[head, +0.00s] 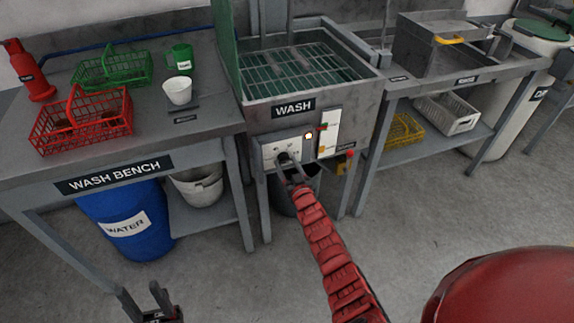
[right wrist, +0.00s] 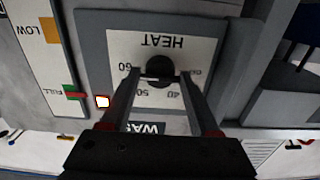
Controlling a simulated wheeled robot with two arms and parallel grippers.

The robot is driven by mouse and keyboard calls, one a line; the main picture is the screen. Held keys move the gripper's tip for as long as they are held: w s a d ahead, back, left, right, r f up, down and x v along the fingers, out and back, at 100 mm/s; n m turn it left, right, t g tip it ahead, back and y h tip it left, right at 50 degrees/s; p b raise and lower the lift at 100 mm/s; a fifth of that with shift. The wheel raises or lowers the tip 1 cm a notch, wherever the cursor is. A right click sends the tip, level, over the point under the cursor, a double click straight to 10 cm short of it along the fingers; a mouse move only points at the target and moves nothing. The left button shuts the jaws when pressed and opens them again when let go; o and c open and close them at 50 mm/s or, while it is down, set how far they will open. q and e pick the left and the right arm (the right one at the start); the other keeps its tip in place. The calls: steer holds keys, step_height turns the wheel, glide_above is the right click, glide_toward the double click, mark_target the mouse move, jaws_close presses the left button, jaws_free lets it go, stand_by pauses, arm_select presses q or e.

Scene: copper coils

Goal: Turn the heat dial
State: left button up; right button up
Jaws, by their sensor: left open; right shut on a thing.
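The heat dial (right wrist: 160,70) is a round black knob on a white panel marked HEAT with numbers around it, upside down in the right wrist view. In the head view the heat panel (head: 269,152) is on the front of the wash station, below the WASH label. My right gripper (head: 289,164) reaches the panel and is shut on the dial, its two fingers (right wrist: 172,78) on either side of the knob. The number the dial points to is not clear. My left gripper (head: 151,301) is open and empty, low at the bottom left, away from the panel.
A lit indicator (head: 309,135) and a level gauge (head: 329,133) are right of the dial, with a red knob (head: 351,153) beyond. The wash bench (head: 215,125) holds a red basket (head: 60,137), a green basket and cups. A grey bin stands below the panel.

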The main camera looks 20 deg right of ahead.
steer(key=shift+f, duration=0.15)
steer(key=o, duration=1.4)
steer(key=shift+c, duration=0.2)
steer(key=shift+s, duration=0.1)
steer(key=s, duration=1.7)
steer(key=shift+s+d, duration=0.15)
steer(key=shift+d, duration=0.15)
